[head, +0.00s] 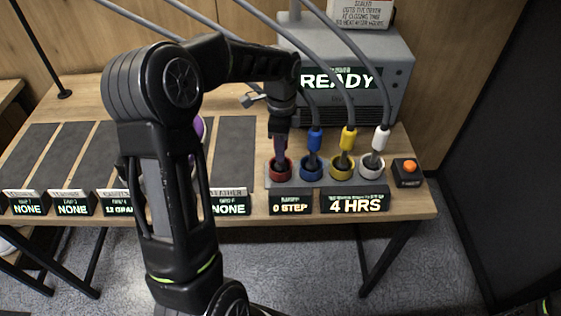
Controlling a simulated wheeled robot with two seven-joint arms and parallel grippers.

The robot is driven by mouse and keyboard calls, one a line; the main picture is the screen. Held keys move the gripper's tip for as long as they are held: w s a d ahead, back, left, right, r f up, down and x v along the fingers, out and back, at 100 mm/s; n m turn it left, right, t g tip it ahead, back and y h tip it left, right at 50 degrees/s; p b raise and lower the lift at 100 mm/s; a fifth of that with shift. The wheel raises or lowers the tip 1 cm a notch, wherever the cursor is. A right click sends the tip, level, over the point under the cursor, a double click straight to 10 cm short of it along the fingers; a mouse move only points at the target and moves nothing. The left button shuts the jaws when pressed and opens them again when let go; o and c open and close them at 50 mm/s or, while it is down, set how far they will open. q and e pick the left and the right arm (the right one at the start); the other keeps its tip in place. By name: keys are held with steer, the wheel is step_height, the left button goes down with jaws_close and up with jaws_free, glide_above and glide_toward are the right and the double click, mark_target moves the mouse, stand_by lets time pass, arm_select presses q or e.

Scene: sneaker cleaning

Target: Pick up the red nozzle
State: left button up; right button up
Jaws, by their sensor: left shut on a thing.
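My left gripper (280,148) reaches down over the red-rimmed holder (281,175), the leftmost in the row on the table. Its fingers are shut on the red nozzle, which the gripper and wrist almost wholly hide. The nozzle's lower end appears to be still in or just at the holder's mouth. Beside it, the blue nozzle (315,139), yellow nozzle (348,140) and white nozzle (381,138) stand upright in their own holders. My right gripper is not in view.
A grey machine (395,85) reading READY stands behind the nozzles, with hoses arching overhead. A black box with an orange button (410,167) sits at right. Dark mats (233,150) and small signs line the left. My left arm hides a purple-topped object (199,126).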

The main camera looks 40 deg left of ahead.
arm_select(q)
jaws_close()
stand_by(0.6)
stand_by(0.3)
step_height(320, 180, up, 10)
steer(key=shift+r+b, duration=0.1)
steer(key=shift+b, duration=0.6)
